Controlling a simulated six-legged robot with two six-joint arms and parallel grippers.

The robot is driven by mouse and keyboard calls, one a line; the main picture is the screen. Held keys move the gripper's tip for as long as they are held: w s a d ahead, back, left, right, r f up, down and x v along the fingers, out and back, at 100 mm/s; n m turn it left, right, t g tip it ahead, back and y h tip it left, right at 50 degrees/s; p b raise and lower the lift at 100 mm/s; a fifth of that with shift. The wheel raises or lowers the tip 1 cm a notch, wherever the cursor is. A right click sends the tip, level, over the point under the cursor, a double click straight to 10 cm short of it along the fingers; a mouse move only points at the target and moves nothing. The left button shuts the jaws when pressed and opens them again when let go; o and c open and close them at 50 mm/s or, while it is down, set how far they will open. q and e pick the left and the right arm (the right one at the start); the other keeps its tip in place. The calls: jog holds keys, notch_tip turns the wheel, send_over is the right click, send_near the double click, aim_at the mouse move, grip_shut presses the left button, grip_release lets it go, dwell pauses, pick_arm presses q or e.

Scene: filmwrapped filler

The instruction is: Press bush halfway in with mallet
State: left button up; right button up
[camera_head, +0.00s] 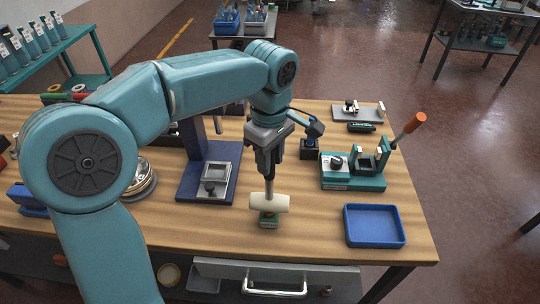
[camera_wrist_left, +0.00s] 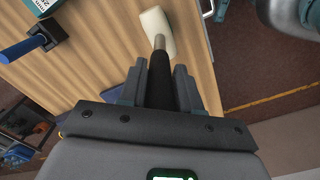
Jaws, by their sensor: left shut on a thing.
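My left gripper (camera_head: 268,170) points down over the middle of the wooden workbench (camera_head: 310,215), shut on the mallet's handle. The mallet (camera_head: 269,202) has a cream head, which lies crosswise below the gripper near the bench's front edge. In the left wrist view the mallet head (camera_wrist_left: 157,30) and its dark handle show, with the handle between the fingers of the left gripper (camera_wrist_left: 158,85). A small green block (camera_head: 267,221) sits directly under the mallet head. The head hides its top, so I cannot make out the bush or tell whether the head touches it. My right gripper is out of view.
An empty blue tray (camera_head: 374,226) stands to the right. A green fixture (camera_head: 353,168) with an orange-handled lever is behind it. A dark blue press stand (camera_head: 208,182) is to the left. Bare wood lies between the block and the tray.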

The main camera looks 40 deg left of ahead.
pick_arm(q)
grip_shut()
jog(key=shift+s+f+b, duration=0.1)
jog(key=shift+f+b, duration=0.6)
jog(key=shift+f, duration=0.3)
dwell(1.1)
jog(key=shift+r, duration=0.15)
dwell(0.6)
jog(key=shift+r+p, duration=0.55)
jog(key=shift+p, duration=0.05)
jog(key=shift+r+p, duration=1.75)
jog(key=shift+r, duration=0.3)
